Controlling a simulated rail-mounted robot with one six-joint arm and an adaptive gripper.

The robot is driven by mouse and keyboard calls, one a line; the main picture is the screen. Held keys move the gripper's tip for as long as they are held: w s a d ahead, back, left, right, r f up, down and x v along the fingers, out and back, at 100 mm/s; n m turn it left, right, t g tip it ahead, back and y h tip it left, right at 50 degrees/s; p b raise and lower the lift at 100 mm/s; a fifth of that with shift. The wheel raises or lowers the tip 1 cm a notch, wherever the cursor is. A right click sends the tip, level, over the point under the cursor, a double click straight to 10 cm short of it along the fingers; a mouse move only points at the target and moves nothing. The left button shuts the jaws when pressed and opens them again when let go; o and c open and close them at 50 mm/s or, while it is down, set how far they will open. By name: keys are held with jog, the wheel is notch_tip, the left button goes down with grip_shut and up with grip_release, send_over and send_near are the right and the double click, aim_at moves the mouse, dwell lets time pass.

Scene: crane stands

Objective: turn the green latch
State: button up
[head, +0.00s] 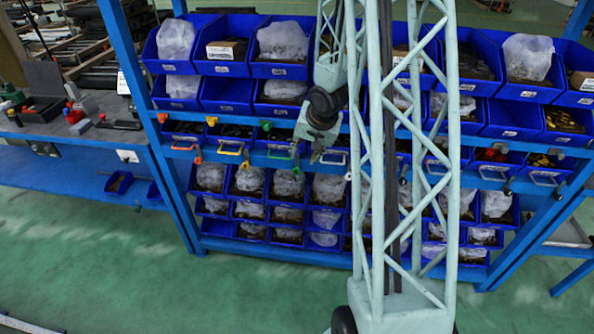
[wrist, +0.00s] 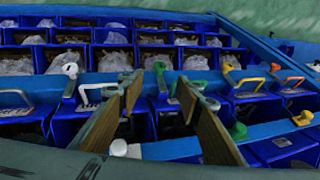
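The green latch (head: 295,170) is on the blue beam in the middle row of the rack, to the right of the yellow one in the head view.
Yellow (head: 245,165) and orange (head: 197,156) latches sit left of the green one. A green knob (wrist: 238,131) stands on another beam nearby. Blue bins (head: 228,94) fill the rack above and below. A workbench (head: 70,130) stands at left; the green floor in front is open.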

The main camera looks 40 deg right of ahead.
aim_at(297, 170)
jog(key=shift+b+x, duration=2.3)
jog(key=shift+x, duration=4.55)
jog(key=shift+c, duration=0.7)
jog(key=shift+s, duration=0.1)
jog(key=c, duration=0.7)
